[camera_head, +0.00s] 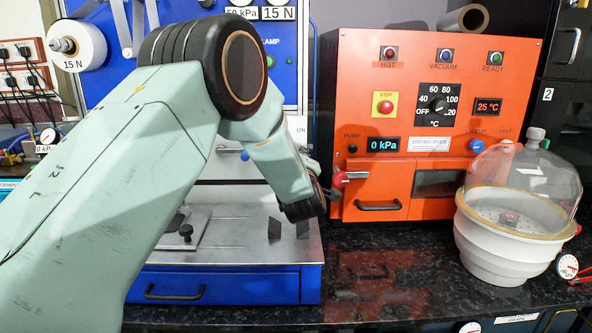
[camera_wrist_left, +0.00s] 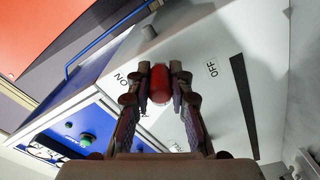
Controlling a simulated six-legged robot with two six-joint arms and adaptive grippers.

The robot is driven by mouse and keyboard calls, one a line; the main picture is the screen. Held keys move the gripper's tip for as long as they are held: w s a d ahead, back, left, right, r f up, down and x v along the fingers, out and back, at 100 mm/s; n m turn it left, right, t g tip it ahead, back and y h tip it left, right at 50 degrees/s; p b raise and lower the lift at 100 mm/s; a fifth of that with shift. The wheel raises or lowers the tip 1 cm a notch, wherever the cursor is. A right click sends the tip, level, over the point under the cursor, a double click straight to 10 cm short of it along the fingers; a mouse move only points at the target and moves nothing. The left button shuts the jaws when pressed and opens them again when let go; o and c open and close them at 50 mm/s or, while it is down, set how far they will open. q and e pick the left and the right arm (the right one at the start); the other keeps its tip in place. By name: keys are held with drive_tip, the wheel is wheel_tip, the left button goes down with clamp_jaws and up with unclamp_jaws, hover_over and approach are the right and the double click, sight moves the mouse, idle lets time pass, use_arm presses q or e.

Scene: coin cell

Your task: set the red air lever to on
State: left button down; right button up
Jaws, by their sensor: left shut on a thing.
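In the left wrist view the red air lever's rounded red knob (camera_wrist_left: 160,84) sits between my left gripper's fingertips (camera_wrist_left: 160,78). The fingers are shut on it from both sides. It stands in front of a white panel (camera_wrist_left: 200,40), with the ON label (camera_wrist_left: 119,79) to its left and the OFF label (camera_wrist_left: 211,69) to its right. The knob appears between the two labels; the lever's stem is hidden. In the head view my left arm reaches to the white panel, and its wrist (camera_head: 300,200) hides most of the gripper. My right gripper is not in view.
The orange drying oven (camera_head: 400,80) stands right of my left wrist, with a red-knobbed handle (camera_head: 340,179) close by. A glass-domed vessel (camera_head: 525,190) stands on the dark worktop (camera_head: 400,290) at right. A blue-fronted unit (camera_head: 225,286) lies below my arm.

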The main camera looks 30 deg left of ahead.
use_arm(q)
drive_tip(key=n, duration=0.1)
drive_tip(key=r+n+b, duration=0.1)
drive_tip(key=n+b, duration=0.1)
drive_tip(key=shift+w+d+r, duration=0.15)
drive_tip(key=shift+d+r, duration=0.05)
drive_tip(key=shift+r, duration=0.05)
drive_tip(key=shift+r+n+b, duration=0.3)
drive_tip(key=shift+n+b, duration=0.2)
drive_tip(key=shift+n, duration=0.25)
drive_tip(key=shift+r+n+b, duration=0.25)
drive_tip(key=shift+n+b, duration=0.25)
drive_tip(key=shift+n, duration=0.25)
drive_tip(key=shift+r, duration=0.1)
drive_tip(key=c, duration=1.2)
unclamp_jaws()
drive_tip(key=shift+s+d+f, duration=0.2)
drive_tip(key=shift+s+d, duration=0.1)
drive_tip(key=shift+s, duration=0.05)
drive_tip(key=v, duration=1.1)
drive_tip(key=shift+d, duration=0.1)
